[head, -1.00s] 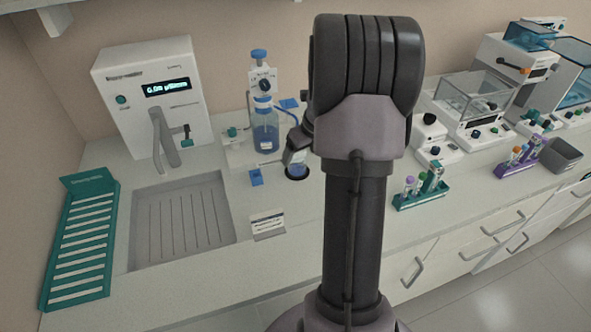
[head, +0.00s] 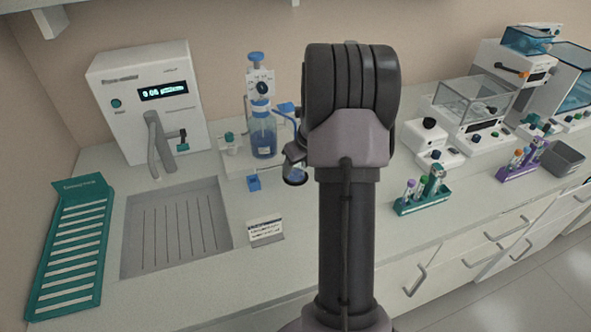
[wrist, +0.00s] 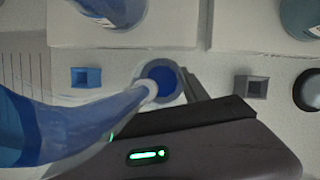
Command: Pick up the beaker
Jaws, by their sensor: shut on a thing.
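The beaker (head: 294,172) is a small clear vessel with blue liquid in it. It also shows from above in the wrist view (wrist: 165,82), with a blue disc of liquid inside a pale rim. My gripper (head: 295,157) is shut on the beaker, left of my arm in the head view. A dark finger shows beside the beaker in the wrist view; the other finger is hidden. The tip of a curved blue tube (wrist: 60,138) overlaps the beaker's rim in that view. I cannot tell whether the beaker's base is clear of the surface.
A blue bottle dispenser (head: 263,130) stands just behind the beaker. A sink (head: 177,235) and a white meter (head: 150,100) with a tap are at left, beside a green rack (head: 75,245). A tube rack (head: 422,203) stands at right. My arm blocks the middle counter.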

